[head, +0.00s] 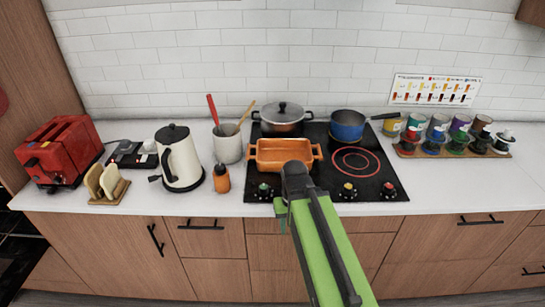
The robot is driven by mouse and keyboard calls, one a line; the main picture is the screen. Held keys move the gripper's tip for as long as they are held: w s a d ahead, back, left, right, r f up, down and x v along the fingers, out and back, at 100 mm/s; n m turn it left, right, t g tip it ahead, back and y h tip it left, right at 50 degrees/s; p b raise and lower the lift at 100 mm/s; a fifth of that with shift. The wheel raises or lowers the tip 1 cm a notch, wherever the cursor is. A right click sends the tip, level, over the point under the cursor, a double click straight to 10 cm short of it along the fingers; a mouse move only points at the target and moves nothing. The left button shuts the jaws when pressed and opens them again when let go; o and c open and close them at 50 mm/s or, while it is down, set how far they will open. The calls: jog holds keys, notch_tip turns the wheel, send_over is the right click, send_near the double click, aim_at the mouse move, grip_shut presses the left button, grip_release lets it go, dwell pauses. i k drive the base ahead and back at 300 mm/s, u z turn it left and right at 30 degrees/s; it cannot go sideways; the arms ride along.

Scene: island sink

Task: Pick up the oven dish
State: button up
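The oven dish (283,146) is orange and rectangular, with a small handle at each short end. It sits on the front left part of the black cooktop in the head view. My gripper (293,170) is at the end of my green arm, which reaches up from the bottom of the picture. The gripper appears just in front of the dish and overlaps its front edge in the picture. I cannot tell whether they touch. The fingers are dark and small, so I cannot see whether they are open or shut.
A lidded pot (282,121) stands behind the dish, and a blue pan (347,126) is at the back right. An orange bottle (221,179), a utensil crock (228,145) and a kettle (181,160) stand to the left. The right front burner (356,161) is bare.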

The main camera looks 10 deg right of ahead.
aim_at(271, 154)
jog(key=u, duration=0.1)
jog(key=k, duration=0.5)
jog(key=z, duration=0.2)
jog(key=i, duration=0.5)
jog(key=u, duration=2.05)
jog(key=k, duration=0.8)
jog(key=z, duration=0.6)
jog(key=i, duration=1.05)
jog(key=u, duration=0.15)
